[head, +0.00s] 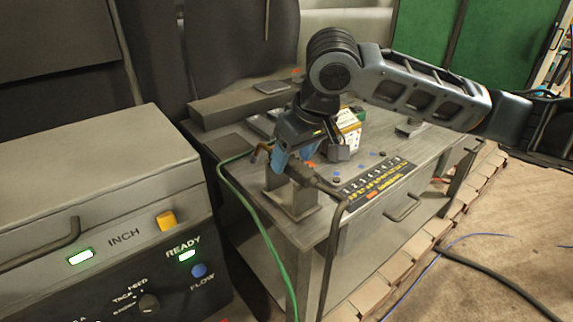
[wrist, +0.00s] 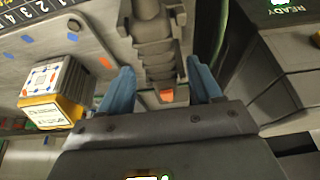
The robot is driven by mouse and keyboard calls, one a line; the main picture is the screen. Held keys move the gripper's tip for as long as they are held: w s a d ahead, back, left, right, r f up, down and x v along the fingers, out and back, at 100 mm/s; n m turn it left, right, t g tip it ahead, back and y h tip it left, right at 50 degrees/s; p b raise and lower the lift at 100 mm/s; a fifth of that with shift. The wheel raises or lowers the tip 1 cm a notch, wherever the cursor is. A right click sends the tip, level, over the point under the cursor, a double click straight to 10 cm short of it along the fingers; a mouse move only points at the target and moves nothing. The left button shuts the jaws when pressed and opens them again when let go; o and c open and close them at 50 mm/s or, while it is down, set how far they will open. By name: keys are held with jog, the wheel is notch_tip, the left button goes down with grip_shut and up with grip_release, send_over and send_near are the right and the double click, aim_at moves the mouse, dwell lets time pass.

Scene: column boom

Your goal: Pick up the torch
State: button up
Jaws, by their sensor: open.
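The torch (head: 326,187) lies across a small grey stand (head: 303,208) at the near left corner of the workbench in the head view. Its copper-coloured tip points left and its dark handle runs right into a hose bending down the bench front. My gripper (head: 283,165) is over the torch with its blue fingers apart, partly hiding it. In the wrist view my gripper (wrist: 160,66) shows its two blue fingers on either side of a ridged grey piece (wrist: 155,40). I cannot tell whether that piece is torch or stand, or whether the fingers touch it.
A grey machine (head: 110,180) with lit panels stands close on the left. The workbench (head: 405,170) carries a white and yellow box (head: 347,132) and a numbered strip (head: 378,180). A green hose (head: 250,205) hangs between machine and bench. Cables lie on the floor at right.

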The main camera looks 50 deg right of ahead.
jog(key=shift+x, duration=2.3)
jog(key=shift+w, duration=0.15)
jog(key=shift+c, duration=0.5)
jog(key=c, duration=0.9)
jog(key=shift+r, duration=0.1)
jog(key=shift+c, duration=0.2)
jog(key=shift+r, duration=0.1)
